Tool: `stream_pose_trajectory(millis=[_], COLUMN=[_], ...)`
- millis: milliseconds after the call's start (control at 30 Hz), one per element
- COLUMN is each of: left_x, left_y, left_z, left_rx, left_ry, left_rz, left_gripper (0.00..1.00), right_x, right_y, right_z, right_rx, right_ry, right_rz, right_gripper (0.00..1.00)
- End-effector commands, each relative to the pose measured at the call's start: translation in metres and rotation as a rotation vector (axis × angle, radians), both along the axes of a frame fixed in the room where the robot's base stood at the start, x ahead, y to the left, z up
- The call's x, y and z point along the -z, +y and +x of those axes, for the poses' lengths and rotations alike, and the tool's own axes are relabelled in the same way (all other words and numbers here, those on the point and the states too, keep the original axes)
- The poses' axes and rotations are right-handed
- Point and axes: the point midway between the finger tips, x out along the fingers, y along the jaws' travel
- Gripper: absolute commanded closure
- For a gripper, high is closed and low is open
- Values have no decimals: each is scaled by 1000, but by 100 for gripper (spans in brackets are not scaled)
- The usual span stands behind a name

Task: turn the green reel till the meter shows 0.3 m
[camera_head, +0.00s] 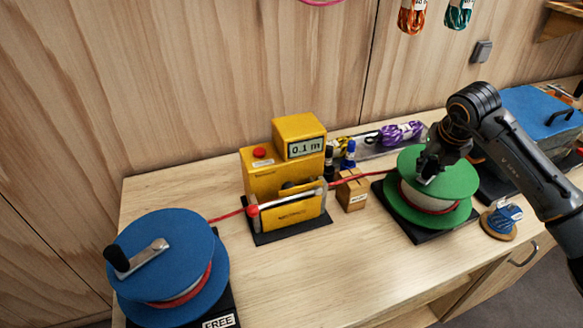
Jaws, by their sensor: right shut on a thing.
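The green reel (458,186) stands on a dark base at the right of the bench, with pale and red rope wound on it. My right gripper (428,172) is over the top of the green reel and is shut; what it grips, likely the crank knob, is hidden by the fingers. The yellow meter (284,175) stands mid-bench and its display (304,147) reads 0.1 m. A red rope (358,177) runs from the green reel through the meter to the blue reel (165,250) at the front left. My left gripper is not in view.
A small cardboard box (351,194) stands between the meter and the green reel. Blue and dark bottles (348,155) and a tray with a purple rope bundle (394,134) are behind. A small spool (502,218) lies right of the green reel. The front middle bench is clear.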

Motion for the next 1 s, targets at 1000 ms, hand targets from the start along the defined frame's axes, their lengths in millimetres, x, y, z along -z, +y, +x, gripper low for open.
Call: stream_pose_trajectory(millis=[1000], left_x=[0], left_y=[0], left_z=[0], left_rx=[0], left_ry=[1], left_rz=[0], left_gripper=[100], right_x=[0], right_y=[5], right_z=[7], right_rx=[0], right_ry=[1], right_rz=[1], right_gripper=[100])
